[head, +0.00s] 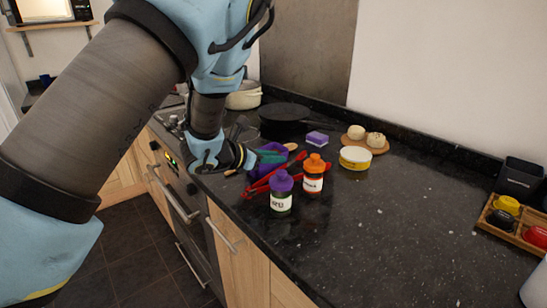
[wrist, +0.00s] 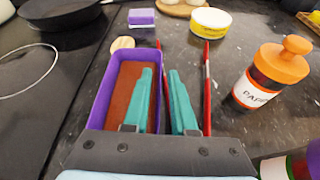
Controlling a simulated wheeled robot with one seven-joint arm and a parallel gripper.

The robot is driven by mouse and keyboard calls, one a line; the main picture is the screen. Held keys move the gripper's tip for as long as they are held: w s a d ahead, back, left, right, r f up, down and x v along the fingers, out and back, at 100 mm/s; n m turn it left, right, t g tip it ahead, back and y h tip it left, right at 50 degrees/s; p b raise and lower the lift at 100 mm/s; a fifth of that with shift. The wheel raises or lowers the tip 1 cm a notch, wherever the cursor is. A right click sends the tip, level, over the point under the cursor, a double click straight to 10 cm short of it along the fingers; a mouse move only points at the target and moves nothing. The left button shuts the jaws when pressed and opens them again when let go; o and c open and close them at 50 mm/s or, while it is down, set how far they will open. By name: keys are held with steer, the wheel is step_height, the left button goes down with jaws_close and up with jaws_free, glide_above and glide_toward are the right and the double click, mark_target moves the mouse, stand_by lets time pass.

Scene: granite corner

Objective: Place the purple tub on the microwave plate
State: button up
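The purple tub (wrist: 97,95) is an open rectangular box with a brown inside. In the head view the tub (head: 268,147) sits on the dark counter, partly hidden by my gripper. My gripper (wrist: 160,72) points down at the tub's right long wall in the wrist view. One teal finger is over the inside of the tub and the other outside it, with the wall between them and a small gap showing. In the head view my gripper (head: 258,158) is at the tub's near side. A lit microwave-like box (head: 43,10) is at upper left; no plate can be made out in it.
Red tongs (head: 262,184) lie close beside the tub. An orange-capped jar (head: 313,178) and a purple-capped jar (head: 281,195) stand nearby. A yellow-white tin (head: 355,158), purple sponge (head: 317,138) and black pan (head: 286,118) are behind. The counter at right front is clear.

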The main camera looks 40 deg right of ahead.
steer(key=shift+o, duration=0.5)
steer(key=shift+r, duration=0.1)
steer(key=shift+r, duration=0.15)
steer(key=b+v, duration=0.3)
steer(key=v, duration=0.9)
